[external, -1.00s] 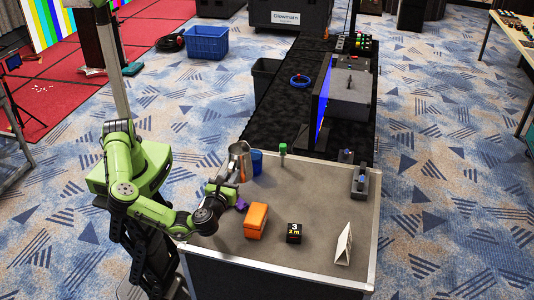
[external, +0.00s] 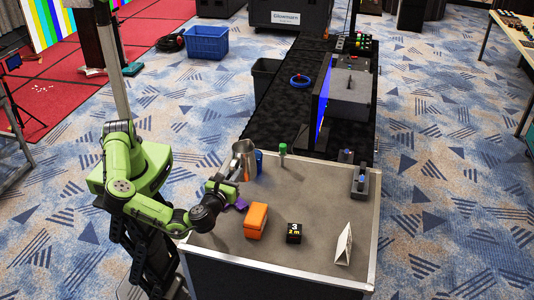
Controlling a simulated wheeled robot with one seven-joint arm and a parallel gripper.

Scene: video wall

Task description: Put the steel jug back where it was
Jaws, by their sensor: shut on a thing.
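The steel jug (external: 244,154) is at the back left of the grey case top, close to the blue cup (external: 258,162). It looks upright, and whether its base touches the surface is hard to tell. My gripper (external: 231,184) is at the near side of the jug, shut on it; the fingers are small and partly hidden by my wrist. An orange spot shows just below the jug.
On the case top (external: 302,190) are an orange box (external: 256,221), a black block (external: 294,233), a white folded card (external: 344,244), a green-topped item (external: 283,155) and a grey device (external: 360,182). A purple item (external: 241,204) lies below my gripper. The centre is clear.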

